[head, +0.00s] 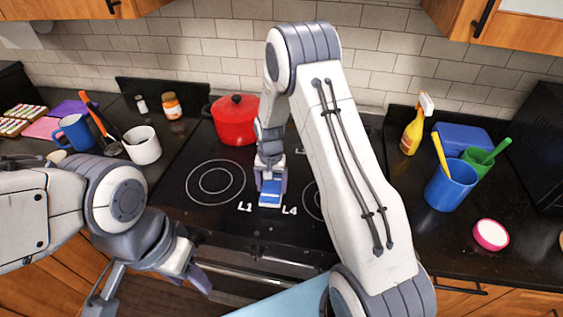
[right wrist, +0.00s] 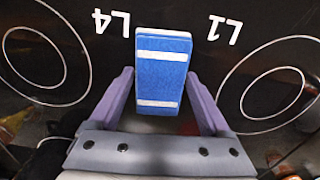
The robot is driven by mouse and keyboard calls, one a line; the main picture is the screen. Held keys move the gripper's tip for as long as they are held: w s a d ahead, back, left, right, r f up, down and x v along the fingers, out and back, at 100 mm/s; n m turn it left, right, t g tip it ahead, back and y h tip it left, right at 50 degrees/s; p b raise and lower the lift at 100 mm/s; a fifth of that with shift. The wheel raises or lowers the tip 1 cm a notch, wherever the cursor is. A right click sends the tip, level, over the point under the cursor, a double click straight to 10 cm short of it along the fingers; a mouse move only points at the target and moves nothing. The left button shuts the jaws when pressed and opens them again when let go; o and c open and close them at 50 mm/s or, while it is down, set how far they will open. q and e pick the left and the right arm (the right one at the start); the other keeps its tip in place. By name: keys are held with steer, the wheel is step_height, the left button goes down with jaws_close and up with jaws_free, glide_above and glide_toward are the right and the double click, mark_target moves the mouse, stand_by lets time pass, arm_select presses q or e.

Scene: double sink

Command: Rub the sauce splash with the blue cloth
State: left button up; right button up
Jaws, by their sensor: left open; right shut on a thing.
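The blue cloth (head: 270,197) is a small blue block-like piece with white stripes. It is also in the right wrist view (right wrist: 162,80), between the two purple fingers. My right gripper (head: 271,186) is shut on it, over the black cooktop (head: 235,222) between the white labels L1 and L4. I cannot tell whether the cloth touches the glass. No sauce splash can be made out; my right arm and the cloth hide part of the cooktop. My left gripper (head: 148,291) is open and empty, low in front of the stove at the left.
A red pot (head: 235,122) stands at the back of the cooktop. Left are a white mug (head: 142,146), a blue mug (head: 73,134) and jars. Right are a yellow spray bottle (head: 411,133), a blue cup (head: 450,187) and a pink-rimmed dish (head: 490,235).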

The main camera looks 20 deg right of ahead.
steer(key=shift+s+d, duration=0.1)
steer(key=shift+d, duration=0.05)
steer(key=shift+s+d, duration=0.3)
steer(key=shift+d, duration=0.05)
step_height(320, 180, up, 3)
steer(key=shift+w+f+p, duration=0.1)
steer(key=shift+p, duration=0.75)
steer(key=shift+r, duration=0.4)
steer(key=shift+r+p, duration=0.45)
steer(key=shift+p, duration=0.15)
steer(key=shift+r+p, duration=1.35)
steer(key=shift+r, duration=0.5)
